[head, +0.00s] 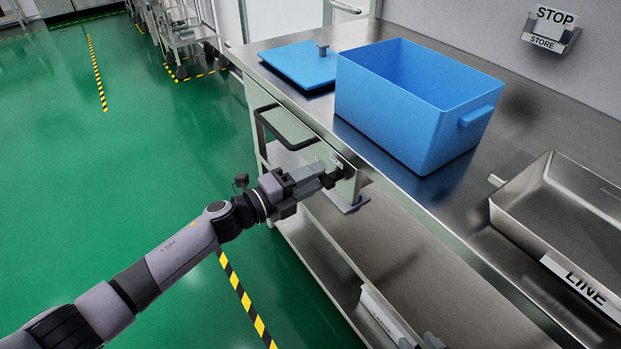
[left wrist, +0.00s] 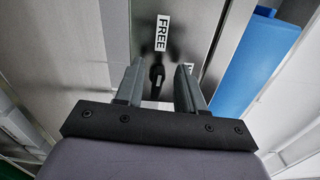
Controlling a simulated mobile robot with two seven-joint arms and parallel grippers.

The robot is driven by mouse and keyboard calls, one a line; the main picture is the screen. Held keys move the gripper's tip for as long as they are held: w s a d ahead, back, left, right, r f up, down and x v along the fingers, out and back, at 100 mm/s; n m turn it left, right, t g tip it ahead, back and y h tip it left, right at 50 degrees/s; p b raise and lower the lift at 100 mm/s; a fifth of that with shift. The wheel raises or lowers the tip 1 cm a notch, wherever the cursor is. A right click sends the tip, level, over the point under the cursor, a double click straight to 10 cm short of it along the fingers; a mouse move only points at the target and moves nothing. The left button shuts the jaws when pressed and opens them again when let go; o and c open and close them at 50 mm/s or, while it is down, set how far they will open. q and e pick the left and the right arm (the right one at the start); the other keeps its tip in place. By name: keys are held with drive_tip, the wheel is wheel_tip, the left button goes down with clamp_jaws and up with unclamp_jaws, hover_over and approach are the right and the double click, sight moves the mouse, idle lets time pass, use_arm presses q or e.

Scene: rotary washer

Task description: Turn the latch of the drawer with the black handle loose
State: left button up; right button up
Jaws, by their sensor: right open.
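The drawer front (head: 350,186) is metal and sits under the bench top, with its black handle (head: 262,130) at its left part. The dark latch knob (left wrist: 156,78) is on a metal panel in the left wrist view, below a FREE label (left wrist: 162,33). My left gripper (head: 328,178) is at the drawer front. In the left wrist view its two fingers stand open on both sides of the latch, with visible gaps. The arm mostly hides the latch in the head view. Part of my right gripper (head: 420,342) shows at the bottom edge of the head view, open.
On the bench (head: 355,33) stand an open blue box (head: 400,125), a blue lid (head: 300,62) with a small knob, and a metal tray (head: 520,215) marked LINE. A lower shelf (head: 335,255) runs below the drawer. Green floor is clear at the left.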

use_arm(q)
drive_tip(key=v, duration=0.7)
drive_tip(key=shift+p, duration=0.35)
drive_tip(key=s+a+f+n+y+p, duration=0.3)
drive_tip(key=s+a+n+y, duration=0.3)
drive_tip(key=s+n, duration=0.5)
drive_tip(key=s+a+f+n+y+p, duration=0.4)
drive_tip(key=s+a+n+y+p, duration=0.2)
drive_tip(key=s+n, duration=0.6)
drive_tip(key=n, duration=0.4)
drive_tip(key=shift+s+a, duration=0.35)
drive_tip(key=shift+a, duration=0.05)
drive_tip(key=shift+f, duration=0.15)
drive_tip(key=shift+c, duration=0.3)
